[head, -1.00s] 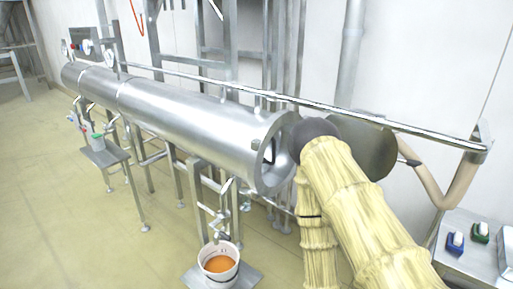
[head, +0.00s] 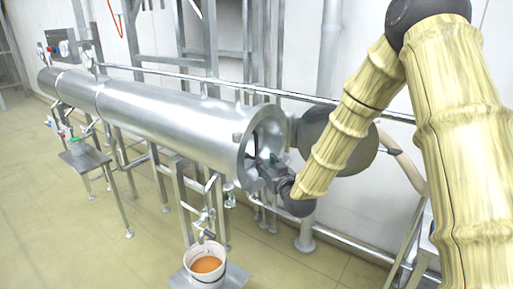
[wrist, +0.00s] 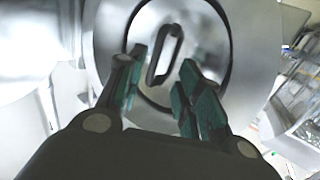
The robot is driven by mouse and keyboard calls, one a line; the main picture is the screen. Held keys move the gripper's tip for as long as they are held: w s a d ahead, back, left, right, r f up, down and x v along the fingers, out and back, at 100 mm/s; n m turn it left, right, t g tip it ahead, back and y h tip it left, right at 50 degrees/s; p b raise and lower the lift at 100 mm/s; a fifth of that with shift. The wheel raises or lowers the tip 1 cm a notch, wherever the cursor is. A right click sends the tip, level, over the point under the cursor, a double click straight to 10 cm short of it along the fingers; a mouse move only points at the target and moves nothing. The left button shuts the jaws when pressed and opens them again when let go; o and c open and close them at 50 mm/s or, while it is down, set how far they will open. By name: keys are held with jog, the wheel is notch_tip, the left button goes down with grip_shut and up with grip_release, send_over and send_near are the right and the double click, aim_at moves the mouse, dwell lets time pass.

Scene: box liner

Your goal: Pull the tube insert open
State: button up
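The tube (head: 170,118) is a long horizontal steel cylinder with its near end open. The tube insert (wrist: 186,40) shows in the wrist view as a round metal face inside the tube's end ring (wrist: 244,30), with an upright oblong handle (wrist: 166,54) on it. My gripper (head: 272,160) is at the tube's open mouth in the head view; it also shows in the wrist view (wrist: 160,82). Its green-padded fingers are apart, with the handle between and beyond the tips. I cannot tell whether they touch it. My gripper hides part of the insert in the head view.
A round metal door (head: 338,148) stands swung open right of the mouth. A rail (head: 220,82) runs above the tube. A white bucket with orange liquid (head: 205,264) stands below the near end. Open floor (head: 90,225) lies in front.

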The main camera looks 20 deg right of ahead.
aim_at(257, 145)
jog(key=shift+t, duration=0.3)
jog(key=w+p, duration=0.1)
jog(key=w, duration=0.2)
jog(key=w+r+p, duration=0.1)
jog(key=w, duration=0.3)
jog(key=w+r+p, duration=0.1)
jog(key=w, duration=0.3)
jog(key=shift+w+a+p, duration=0.15)
jog(key=shift+a+p, duration=0.05)
jog(key=shift+p, duration=0.1)
grip_shut()
